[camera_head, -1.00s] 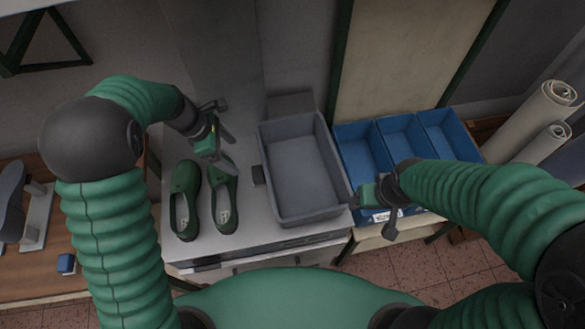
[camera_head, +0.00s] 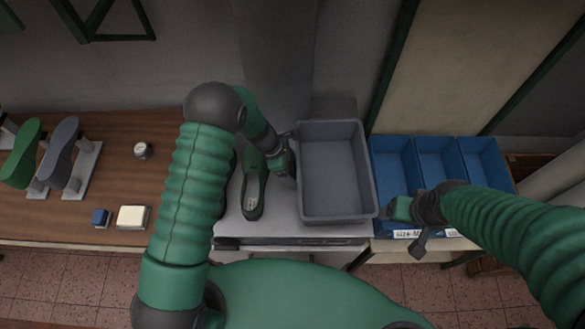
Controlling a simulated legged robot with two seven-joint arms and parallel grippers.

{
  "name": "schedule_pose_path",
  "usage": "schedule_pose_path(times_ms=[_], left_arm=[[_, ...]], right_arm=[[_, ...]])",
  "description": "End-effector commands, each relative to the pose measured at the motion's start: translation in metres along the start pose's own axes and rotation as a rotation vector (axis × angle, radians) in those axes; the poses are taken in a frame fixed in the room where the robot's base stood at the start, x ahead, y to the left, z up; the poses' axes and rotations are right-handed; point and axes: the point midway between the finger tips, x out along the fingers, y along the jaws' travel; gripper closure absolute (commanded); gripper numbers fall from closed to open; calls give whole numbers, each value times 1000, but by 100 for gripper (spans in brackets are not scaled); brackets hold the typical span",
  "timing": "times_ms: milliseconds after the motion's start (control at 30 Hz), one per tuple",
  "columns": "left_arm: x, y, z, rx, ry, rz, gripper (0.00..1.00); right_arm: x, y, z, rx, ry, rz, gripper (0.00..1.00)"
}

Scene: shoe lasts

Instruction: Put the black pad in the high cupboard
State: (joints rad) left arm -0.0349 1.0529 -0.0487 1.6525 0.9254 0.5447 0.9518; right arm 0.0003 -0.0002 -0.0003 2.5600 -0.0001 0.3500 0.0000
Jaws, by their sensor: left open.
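My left gripper (camera_head: 286,163) is open, low over the grey bench top, between the right green shoe (camera_head: 254,187) and the left wall of the grey bin (camera_head: 335,215). I cannot make out the black pad now; the spot beside the bin where a small dark piece showed earlier is covered by my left gripper. My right gripper (camera_head: 408,222) hangs at the front of the blue bins, and its jaw opening is not clear. I cannot identify a high cupboard in this view.
Blue bins (camera_head: 437,160) stand right of the grey bin, which looks empty. The left wooden bench (camera_head: 80,228) holds a green last (camera_head: 22,152), a grey last (camera_head: 60,152), a blue block (camera_head: 101,218), a cream block (camera_head: 132,217) and a small round tin (camera_head: 143,150).

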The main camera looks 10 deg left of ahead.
Motion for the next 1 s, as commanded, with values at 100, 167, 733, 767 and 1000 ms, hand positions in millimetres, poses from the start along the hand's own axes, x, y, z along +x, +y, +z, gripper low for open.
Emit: schedule_pose_path(times_ms=[100, 167, 733, 767, 1000], left_arm=[[6, 1, -2, 0, 0, 2, 18], [6, 1, -2, 0, -1, 2, 18], [6, 0, 0, 0, 1, 1, 81], [6, 0, 0, 0, 1, 1, 85], [5, 1, 0, 1, 0, 2, 87]], right_arm=[[-2, 0, 0, 0, 0, 0, 23], [-1, 0, 0, -1, 0, 0, 23], [-1, 0, 0, -1, 0, 0, 23], [-1, 0, 0, 0, 0, 0, 23], [0, 0, 0, 0, 0, 0, 23]])
